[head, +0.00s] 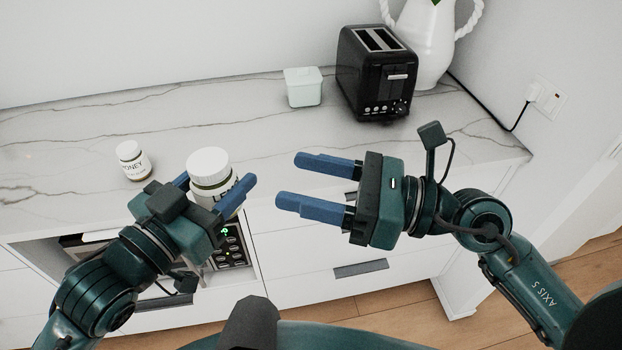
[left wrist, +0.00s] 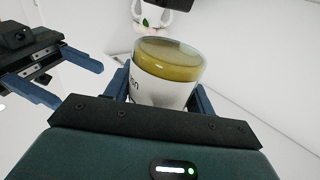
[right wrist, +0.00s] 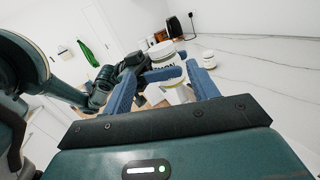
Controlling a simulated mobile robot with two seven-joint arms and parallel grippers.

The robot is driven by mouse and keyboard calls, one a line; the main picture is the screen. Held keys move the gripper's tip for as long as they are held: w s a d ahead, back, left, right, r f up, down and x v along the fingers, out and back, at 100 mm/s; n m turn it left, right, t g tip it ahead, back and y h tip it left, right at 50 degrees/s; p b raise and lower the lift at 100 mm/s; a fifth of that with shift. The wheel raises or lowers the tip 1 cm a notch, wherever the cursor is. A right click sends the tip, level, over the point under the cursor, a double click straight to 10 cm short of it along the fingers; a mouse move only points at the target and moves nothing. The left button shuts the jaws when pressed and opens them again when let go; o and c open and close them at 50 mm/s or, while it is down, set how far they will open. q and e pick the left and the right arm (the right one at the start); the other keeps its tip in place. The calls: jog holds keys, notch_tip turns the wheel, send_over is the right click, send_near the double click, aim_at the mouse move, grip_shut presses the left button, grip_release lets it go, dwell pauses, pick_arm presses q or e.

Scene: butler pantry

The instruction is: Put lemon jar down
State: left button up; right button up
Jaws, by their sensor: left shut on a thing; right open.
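The lemon jar (head: 208,166) has a white lid and a white label with dark lettering. My left gripper (head: 217,188) is shut on it, one finger on each side, in front of the counter edge. In the left wrist view the jar (left wrist: 168,75) shows yellow contents between the fingers. It also shows in the right wrist view (right wrist: 163,55), beyond my right gripper. My right gripper (head: 289,181) is open and empty, to the right of the jar, its fingers pointing left. The marble counter (head: 230,110) lies behind both grippers.
A honey jar (head: 133,161) stands on the counter, left of the lemon jar. A pale green lidded container (head: 303,87), a black toaster (head: 377,75) and a white jug (head: 425,40) stand toward the back right. The counter between honey jar and container is clear.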

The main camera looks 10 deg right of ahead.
aim_at(227, 169)
jog(key=shift+n+h, duration=0.4)
jog(key=shift+n, duration=0.4)
jog(key=x, duration=1.2)
jog(key=shift+s+a+f, duration=0.1)
jog(key=shift+s+f, duration=0.05)
jog(key=shift+s, duration=0.1)
jog(key=shift+c, duration=0.5)
jog(key=c, duration=0.9)
pick_arm(q)
jog(key=o, duration=1.3)
pick_arm(e)
jog(key=shift+c, duration=0.4)
